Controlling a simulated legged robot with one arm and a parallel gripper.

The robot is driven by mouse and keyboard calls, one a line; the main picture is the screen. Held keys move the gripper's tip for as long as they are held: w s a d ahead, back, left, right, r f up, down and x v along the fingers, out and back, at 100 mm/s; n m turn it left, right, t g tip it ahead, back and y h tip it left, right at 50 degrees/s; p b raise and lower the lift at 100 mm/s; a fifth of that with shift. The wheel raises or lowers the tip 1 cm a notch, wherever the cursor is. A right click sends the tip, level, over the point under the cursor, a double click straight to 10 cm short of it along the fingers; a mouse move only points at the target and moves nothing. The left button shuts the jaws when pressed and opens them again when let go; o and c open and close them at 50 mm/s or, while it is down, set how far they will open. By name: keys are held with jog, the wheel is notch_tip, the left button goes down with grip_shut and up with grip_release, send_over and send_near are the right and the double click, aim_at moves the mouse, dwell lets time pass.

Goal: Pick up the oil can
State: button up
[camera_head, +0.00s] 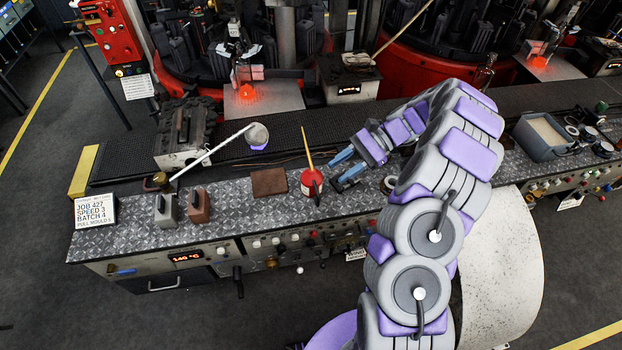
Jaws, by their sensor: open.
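The oil can (308,184) is a small red can with a thin yellow spout that points up. It stands upright on the patterned metal bench top (240,215), near the middle of the view. My gripper (337,170) is just to the right of the can. Its two blue fingers are spread apart and point left toward the can. They look empty, and I cannot tell whether either one touches the can. A dark handle-like part shows at the can's lower front.
A brown block (269,182) lies left of the can. Farther left are two small blocks with handles (198,206) and a job sign (95,210). A ladle (257,135) with a long pale handle lies behind. A bin of pale material (545,132) stands right.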

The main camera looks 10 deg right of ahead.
jog(key=d+f+m+t+y+p, duration=0.1)
jog(key=d+f+m+t+p, duration=0.1)
jog(key=d+f+m, duration=0.5)
jog(key=n+b, duration=0.1)
jog(key=n, duration=0.1)
send_near(318, 204)
jog(key=x, duration=0.4)
jog(key=shift+a+f, duration=0.15)
jog(key=shift+a, duration=0.05)
jog(key=shift+w+b+x, duration=0.2)
jog(key=shift+b+x, duration=0.3)
jog(key=shift+x, duration=2)
jog(key=shift+a, duration=0.25)
jog(key=shift+d, duration=0.15)
grip_shut()
